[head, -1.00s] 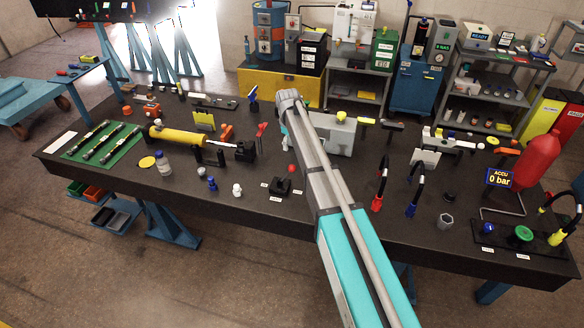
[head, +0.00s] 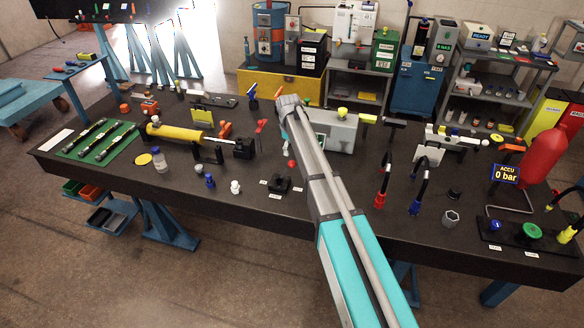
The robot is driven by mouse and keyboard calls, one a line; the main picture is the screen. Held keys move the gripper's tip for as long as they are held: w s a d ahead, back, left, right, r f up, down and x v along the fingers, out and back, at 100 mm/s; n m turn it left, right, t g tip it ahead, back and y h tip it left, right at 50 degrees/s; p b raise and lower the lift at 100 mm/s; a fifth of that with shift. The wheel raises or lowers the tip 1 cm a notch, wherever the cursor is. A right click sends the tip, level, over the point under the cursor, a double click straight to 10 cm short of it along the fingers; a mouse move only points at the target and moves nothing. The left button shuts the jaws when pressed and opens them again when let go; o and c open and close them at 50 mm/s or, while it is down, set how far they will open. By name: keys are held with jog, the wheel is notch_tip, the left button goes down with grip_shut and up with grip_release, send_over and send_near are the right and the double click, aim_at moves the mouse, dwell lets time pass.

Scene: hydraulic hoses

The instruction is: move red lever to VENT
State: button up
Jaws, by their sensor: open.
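A small black valve block (head: 278,184) stands near the front edge of the table, left of my arm, with small white labels around it. A red knob (head: 291,164) shows just behind it and looks like the end of the red lever. The label words are too small to read, so I cannot tell which label the lever points at. My gripper (head: 285,138) is above the table, behind and above the block and apart from the knob. It is open, with its fingers mostly hidden by my wrist, and I see nothing held.
A grey box (head: 335,131) is right behind my wrist. A white knob (head: 236,187) and a blue one (head: 210,181) stand left of the block. Upright hoses with red (head: 380,199) and blue ends are right of my arm. The table front around the block is fairly clear.

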aim_at(292, 161)
jog(key=shift+w+d+f+b, duration=0.1)
jog(key=shift+w+f+b, duration=0.05)
jog(key=shift+f+b, duration=1.9)
jog(key=shift+w+d+f+b, duration=0.1)
jog(key=shift+f+b, duration=1.7)
jog(key=shift+f, duration=0.3)
grip_shut()
